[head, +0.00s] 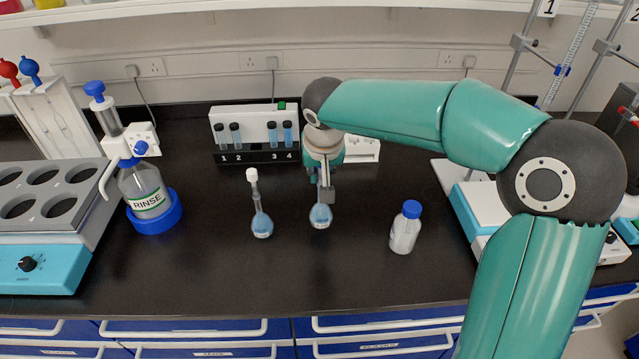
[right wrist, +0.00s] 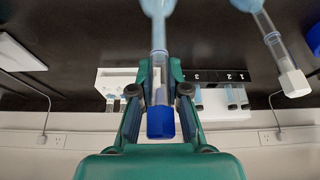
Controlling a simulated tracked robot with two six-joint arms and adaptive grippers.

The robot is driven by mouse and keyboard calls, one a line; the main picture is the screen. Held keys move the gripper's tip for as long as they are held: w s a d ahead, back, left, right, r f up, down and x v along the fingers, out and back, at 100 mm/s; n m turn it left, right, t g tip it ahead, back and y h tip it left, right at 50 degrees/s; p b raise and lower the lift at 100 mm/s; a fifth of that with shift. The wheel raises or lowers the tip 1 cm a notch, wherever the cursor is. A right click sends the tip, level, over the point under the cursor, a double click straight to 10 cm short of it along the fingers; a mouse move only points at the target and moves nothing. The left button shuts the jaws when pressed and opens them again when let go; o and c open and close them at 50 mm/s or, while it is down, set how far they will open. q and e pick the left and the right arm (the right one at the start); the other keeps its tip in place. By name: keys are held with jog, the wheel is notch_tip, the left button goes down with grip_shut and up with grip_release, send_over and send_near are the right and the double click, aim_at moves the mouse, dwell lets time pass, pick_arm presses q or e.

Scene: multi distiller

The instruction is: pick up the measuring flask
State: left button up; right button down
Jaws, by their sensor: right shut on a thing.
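A round-bodied flask with blue liquid (head: 320,216) is under my right gripper (head: 325,188) at the middle of the bench. In the right wrist view its glass neck (right wrist: 158,40) runs between the fingers of my right gripper (right wrist: 159,78), which are shut on it. Its blue stopper (right wrist: 160,123) lies on the palm side of the fingers. I cannot tell whether its base touches the bench. A second, similar flask (head: 262,224) with a white stopper stands upright to the left, apart from the gripper. It also shows in the right wrist view (right wrist: 275,45). My left gripper is not in view.
A white bottle with a blue cap (head: 404,228) stands to the right. A numbered vial rack (head: 255,156) is behind. A RINSE bottle (head: 147,195) stands in a blue ring at left, beside a grey block with round holes (head: 60,178). The bench front is clear.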

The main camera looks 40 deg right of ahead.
notch_tip(320, 180, up, 16)
jog(key=p, duration=0.1)
jog(key=shift+r+p, duration=0.25)
jog(key=shift+p, duration=0.15)
